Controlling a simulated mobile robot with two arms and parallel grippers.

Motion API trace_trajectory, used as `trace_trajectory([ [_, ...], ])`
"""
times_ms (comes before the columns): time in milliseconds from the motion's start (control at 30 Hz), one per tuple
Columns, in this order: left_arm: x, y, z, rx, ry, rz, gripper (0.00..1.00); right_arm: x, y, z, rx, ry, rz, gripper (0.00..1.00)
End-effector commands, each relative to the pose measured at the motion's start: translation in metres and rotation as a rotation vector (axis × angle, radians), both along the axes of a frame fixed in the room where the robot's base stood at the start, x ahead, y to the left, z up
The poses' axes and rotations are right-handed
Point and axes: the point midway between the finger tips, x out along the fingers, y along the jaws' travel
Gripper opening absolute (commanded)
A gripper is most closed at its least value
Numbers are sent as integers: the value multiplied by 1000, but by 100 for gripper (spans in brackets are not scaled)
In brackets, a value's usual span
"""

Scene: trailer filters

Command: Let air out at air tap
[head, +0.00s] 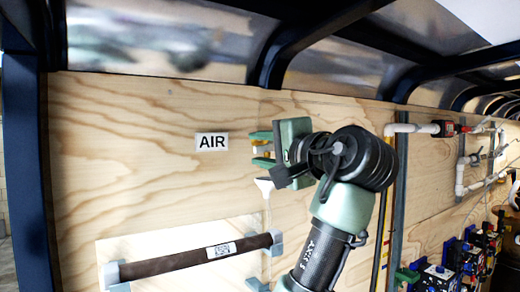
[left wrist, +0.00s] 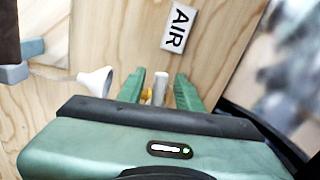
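The AIR label (head: 211,142) is fixed to the plywood wall, left of my left gripper (head: 262,149). It also shows in the left wrist view (left wrist: 179,28). My left gripper is at the wall with its green fingers apart. In the left wrist view, a pale upright cylinder (left wrist: 160,87) and a small yellow part (left wrist: 147,96) show between the fingers (left wrist: 160,90). They look like the air tap, and its lower part is hidden behind the gripper body. I see a gap beside the cylinder; contact with the yellow part is unclear. My right gripper is not in view.
A white funnel-shaped piece (head: 264,187) is just below the left gripper. A dark brown tube (head: 190,260) lies in grey brackets at lower left. White pipes with a red-handled valve (head: 442,128) and several blue-black devices (head: 437,275) are at right.

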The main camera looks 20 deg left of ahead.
Motion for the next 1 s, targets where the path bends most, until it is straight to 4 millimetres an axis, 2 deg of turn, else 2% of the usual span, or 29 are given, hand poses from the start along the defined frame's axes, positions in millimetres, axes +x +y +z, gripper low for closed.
trace_trajectory([
  [33, 0, 0, 0, 0, 0, 0, 20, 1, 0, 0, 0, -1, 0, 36],
  [100, 0, 0, 0, 0, 0, 0, 0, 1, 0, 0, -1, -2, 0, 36],
  [267, 0, 0, 0, -2, -2, 0, 0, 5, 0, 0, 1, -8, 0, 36],
  [567, 2, -1, -10, -130, -169, -1, 0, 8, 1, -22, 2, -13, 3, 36],
  [900, 2, -1, -8, -153, -199, -1, 0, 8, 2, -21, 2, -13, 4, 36],
  [933, 2, -1, -8, -153, -199, -1, 17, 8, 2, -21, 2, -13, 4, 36],
  [1000, 2, -1, -8, -152, -198, 0, 36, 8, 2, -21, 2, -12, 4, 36],
])
